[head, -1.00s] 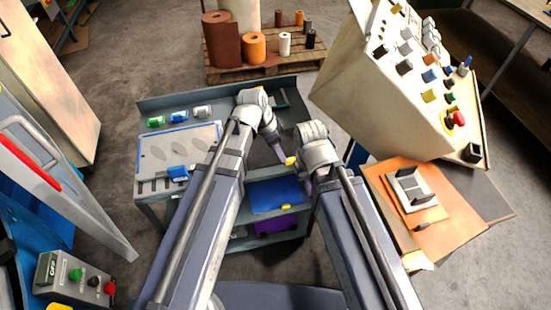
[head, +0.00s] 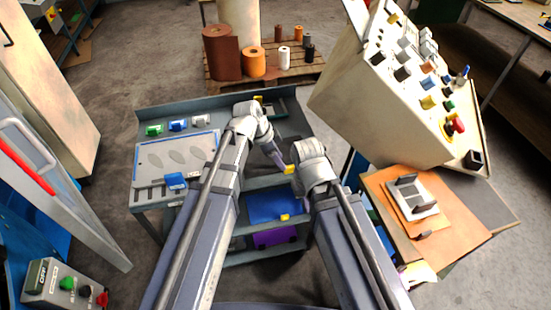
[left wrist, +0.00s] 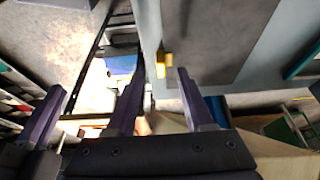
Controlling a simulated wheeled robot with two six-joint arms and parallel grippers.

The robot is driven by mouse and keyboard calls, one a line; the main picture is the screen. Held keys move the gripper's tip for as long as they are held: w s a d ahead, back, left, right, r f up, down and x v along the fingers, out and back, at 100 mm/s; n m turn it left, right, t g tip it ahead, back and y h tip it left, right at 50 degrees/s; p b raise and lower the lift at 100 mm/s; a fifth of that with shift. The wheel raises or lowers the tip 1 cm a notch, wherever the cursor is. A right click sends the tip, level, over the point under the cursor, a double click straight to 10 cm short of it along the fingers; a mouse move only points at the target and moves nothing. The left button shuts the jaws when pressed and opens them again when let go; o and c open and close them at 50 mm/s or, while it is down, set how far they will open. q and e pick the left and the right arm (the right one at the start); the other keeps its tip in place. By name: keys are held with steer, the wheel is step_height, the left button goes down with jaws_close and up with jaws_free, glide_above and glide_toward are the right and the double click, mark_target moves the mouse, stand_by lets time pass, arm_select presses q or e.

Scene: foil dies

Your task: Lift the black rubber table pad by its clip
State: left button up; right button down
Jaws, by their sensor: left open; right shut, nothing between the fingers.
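The black rubber pad (head: 290,143) lies on the right part of the trolley top, partly covered by my arms. It looks dark grey in the left wrist view (left wrist: 207,40). Its yellow clip (head: 289,169) sits at the pad's front edge. In the left wrist view the clip (left wrist: 163,62) lies beyond and between my left fingertips. My left gripper (head: 277,156) is open, close behind the clip in the head view; its purple fingers also show in the left wrist view (left wrist: 158,82). My right gripper (head: 302,188) is shut and empty, mostly hidden behind its wrist near the trolley's front.
A blue mat (head: 272,207) with another yellow clip (head: 285,217) lies on the shelf below, above a purple item (head: 274,238). A grey board (head: 165,160) lies on the trolley's left. A beige control console (head: 400,100) stands close on the right.

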arm_select(q)
steer(key=b+x, duration=0.4)
steer(key=x, duration=0.1)
steer(key=shift+w, duration=0.1)
steer(key=shift+r, duration=0.1)
jaws_close()
stand_by(1.2)
